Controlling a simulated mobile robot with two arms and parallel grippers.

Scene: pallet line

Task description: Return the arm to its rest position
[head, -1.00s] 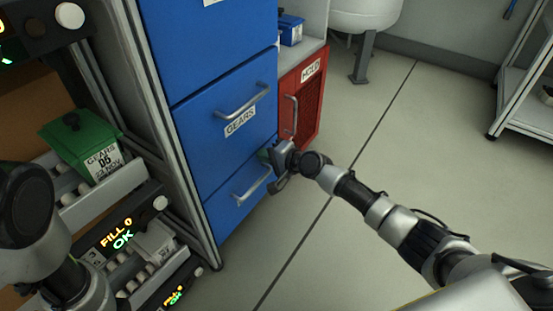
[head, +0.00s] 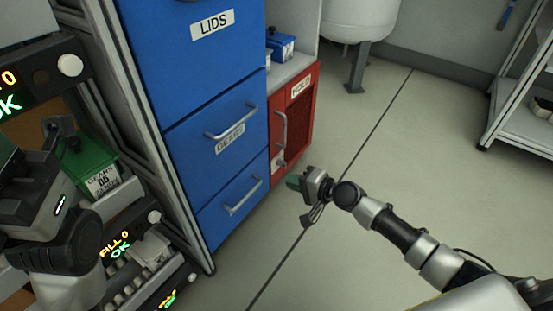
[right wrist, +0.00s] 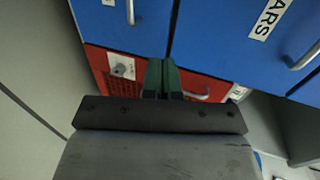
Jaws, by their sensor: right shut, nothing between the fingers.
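My right gripper (head: 297,184) is shut and empty, over the open floor to the right of the blue drawer cabinet. Its green fingertips (right wrist: 161,76) are together in the right wrist view. The blue drawers, the upper LIDS drawer (head: 180,75), the GEARS drawer (head: 190,135) and a lower drawer (head: 220,220), look closed. The gripper is apart from their handles. My left arm (head: 60,245) is at the lower left, in front of the fill racks. I cannot make out its fingers clearly.
A red HOLD cabinet (head: 304,125) stands beyond the drawers, with a blue box (head: 281,46) on the shelf above. A green GEARS box (head: 95,175) sits on the left rack. A white tank (head: 357,20) and a shelf rack (head: 530,125) stand behind. The middle floor is clear.

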